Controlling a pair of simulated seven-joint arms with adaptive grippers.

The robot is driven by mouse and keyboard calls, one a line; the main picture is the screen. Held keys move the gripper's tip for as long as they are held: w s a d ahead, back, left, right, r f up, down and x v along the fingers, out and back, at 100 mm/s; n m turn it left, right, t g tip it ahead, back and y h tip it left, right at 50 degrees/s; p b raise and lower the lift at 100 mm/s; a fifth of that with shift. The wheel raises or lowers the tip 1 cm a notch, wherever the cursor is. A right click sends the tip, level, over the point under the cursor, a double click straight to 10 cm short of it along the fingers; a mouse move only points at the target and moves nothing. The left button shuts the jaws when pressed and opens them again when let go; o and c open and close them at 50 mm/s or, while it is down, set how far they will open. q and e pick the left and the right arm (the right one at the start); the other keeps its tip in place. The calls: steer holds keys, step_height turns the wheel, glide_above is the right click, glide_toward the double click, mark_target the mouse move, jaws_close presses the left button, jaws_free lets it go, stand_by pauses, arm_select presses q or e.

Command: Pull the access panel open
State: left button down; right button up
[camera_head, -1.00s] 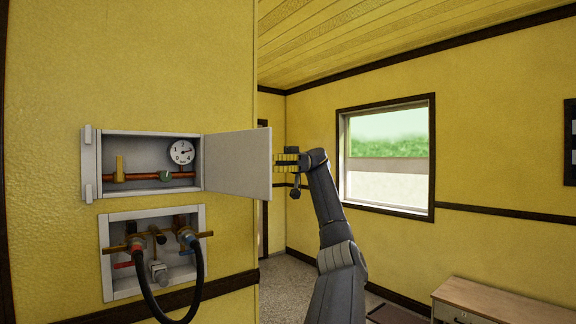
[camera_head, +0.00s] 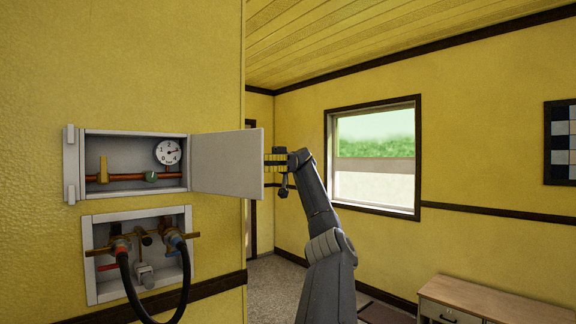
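The access panel (camera_head: 227,164) is a flat pale grey door, standing wide open to the right of its wall box (camera_head: 132,137). It is hinged at the box's right side. The open box shows a copper pipe (camera_head: 130,177), a yellow lever (camera_head: 103,171) and a round dial gauge (camera_head: 168,152). My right gripper (camera_head: 270,162) is at the door's free right edge, with its fingers pointing left. The fingertips meet or pass behind that edge; whether they touch it is unclear, and their opening is too small to judge. My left gripper is out of view.
Below the box is a recessed valve box (camera_head: 88,268) with taps and dark hoses (camera_head: 127,285). The yellow wall ends just left of my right gripper. A window (camera_head: 375,155) and a wooden cabinet (camera_head: 480,296) are farther right.

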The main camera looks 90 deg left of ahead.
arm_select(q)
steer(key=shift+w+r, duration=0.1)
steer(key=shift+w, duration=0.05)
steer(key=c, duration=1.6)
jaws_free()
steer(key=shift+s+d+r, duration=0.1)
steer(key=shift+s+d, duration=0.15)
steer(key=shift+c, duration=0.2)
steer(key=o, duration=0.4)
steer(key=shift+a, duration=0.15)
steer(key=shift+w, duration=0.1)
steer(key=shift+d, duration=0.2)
